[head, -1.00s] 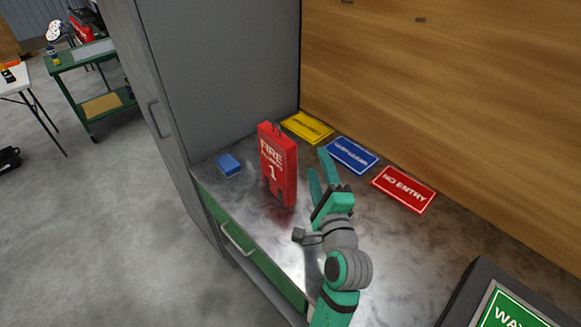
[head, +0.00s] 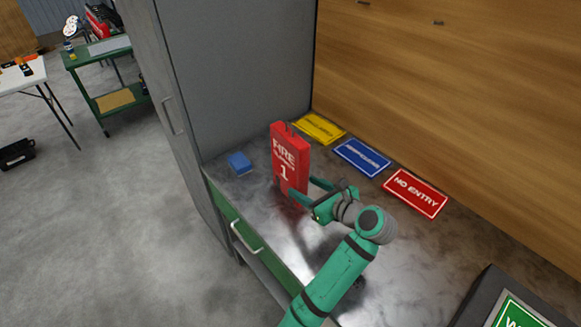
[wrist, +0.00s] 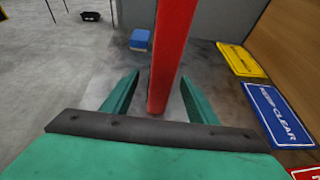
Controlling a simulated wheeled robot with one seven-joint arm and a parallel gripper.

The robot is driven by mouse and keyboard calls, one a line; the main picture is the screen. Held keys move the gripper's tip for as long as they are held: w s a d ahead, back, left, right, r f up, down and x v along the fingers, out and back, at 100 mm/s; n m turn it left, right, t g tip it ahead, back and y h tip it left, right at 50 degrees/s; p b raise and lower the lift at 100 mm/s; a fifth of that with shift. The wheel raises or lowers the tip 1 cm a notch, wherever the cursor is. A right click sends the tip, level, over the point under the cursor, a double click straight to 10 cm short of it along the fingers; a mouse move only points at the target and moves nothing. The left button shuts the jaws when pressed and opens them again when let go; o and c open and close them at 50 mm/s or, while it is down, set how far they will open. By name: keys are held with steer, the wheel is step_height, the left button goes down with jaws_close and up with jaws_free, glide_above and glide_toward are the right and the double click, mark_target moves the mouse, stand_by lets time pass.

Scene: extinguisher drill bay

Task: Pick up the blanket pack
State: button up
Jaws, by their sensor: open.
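The blanket pack (head: 287,160) is a red upright pack lettered FIRE with a 1. It stands on the grey metal counter (head: 285,240). My gripper (head: 305,194) is level with the lower part of the pack, just to its right in the head view. In the wrist view the pack (wrist: 170,50) rises between my two open green fingers (wrist: 158,95), seen edge-on. I cannot tell how far the fingers reach past its sides. No finger is visibly closed on it.
A small blue box (head: 239,163) lies left of the pack. Yellow (head: 319,127), blue (head: 362,158) and red NO ENTRY (head: 414,193) signs lie along the wooden back wall. A grey cabinet (head: 220,70) stands behind. A green-framed sign (head: 510,313) is at lower right.

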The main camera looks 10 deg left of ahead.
mark_target(289, 178)
steer(key=shift+x, duration=4.8)
steer(key=shift+d+f, duration=0.1)
steer(key=shift+f, duration=0.05)
jaws_close()
